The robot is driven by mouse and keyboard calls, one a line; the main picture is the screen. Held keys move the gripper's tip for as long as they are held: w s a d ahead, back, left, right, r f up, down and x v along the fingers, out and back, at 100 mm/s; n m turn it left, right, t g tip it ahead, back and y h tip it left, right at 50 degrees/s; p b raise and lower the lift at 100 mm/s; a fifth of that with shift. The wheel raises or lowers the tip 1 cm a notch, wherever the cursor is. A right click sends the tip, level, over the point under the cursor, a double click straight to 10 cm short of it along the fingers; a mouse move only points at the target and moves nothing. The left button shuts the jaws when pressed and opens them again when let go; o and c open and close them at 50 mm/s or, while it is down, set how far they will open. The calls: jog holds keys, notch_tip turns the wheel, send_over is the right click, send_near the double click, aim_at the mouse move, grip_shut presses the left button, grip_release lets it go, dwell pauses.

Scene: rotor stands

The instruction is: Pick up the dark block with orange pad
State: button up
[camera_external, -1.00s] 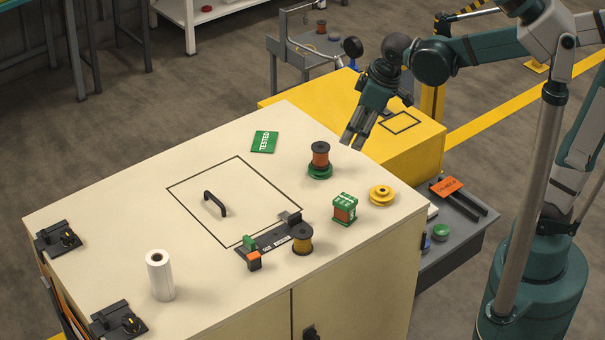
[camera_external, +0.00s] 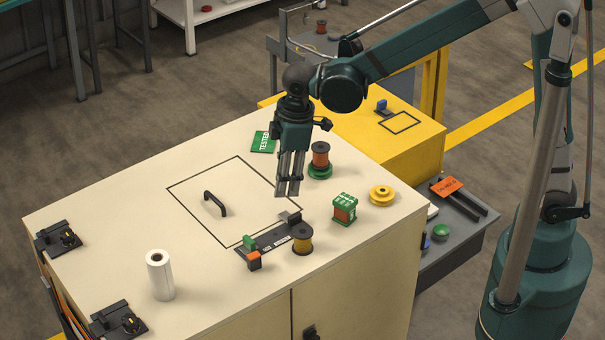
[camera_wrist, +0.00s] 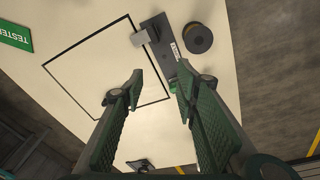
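The dark block with the orange pad (camera_external: 254,261) sits on the cream cabinet top, at the near left end of a dark fixture bar and close to a green clip (camera_external: 249,242). I cannot make the block out in the wrist view; my right finger covers that end of the bar. My gripper (camera_external: 287,192) points down above the cabinet top, up and to the right of the block in the external view. In the wrist view my gripper (camera_wrist: 160,80) has its two green-padded fingers apart, with nothing between them.
The fixture bar (camera_wrist: 159,40) and a dark-flanged yellow spool (camera_external: 302,240) are close to the block. A copper spool (camera_external: 320,158), a green-and-copper coil (camera_external: 344,208) and a yellow pulley (camera_external: 381,194) stand to the right. A black handle (camera_external: 215,203) rises from the outlined panel. A white roll (camera_external: 160,276) stands at left.

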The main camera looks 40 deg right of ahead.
aim_at(254, 255)
jog(key=s+a+f+n, duration=0.1)
jog(key=s+a+f, duration=0.1)
jog(key=a, duration=0.2)
jog(key=s+a+f+n+p, duration=0.1)
jog(key=a+f, duration=0.1)
jog(key=a, duration=0.3)
jog(key=s+a+f+n+g+h+p, duration=0.1)
jog(key=s+a+f, duration=0.1)
jog(key=a, duration=0.3)
jog(key=shift+s+a+f+n, duration=0.15)
jog(key=shift+s+f+n, duration=0.15)
jog(key=shift+f, duration=1.3)
jog(key=shift+w+f+p, duration=0.1)
jog(key=shift+f+p, duration=0.4)
jog(key=shift+f, duration=2.1)
jog(key=c, duration=0.9)
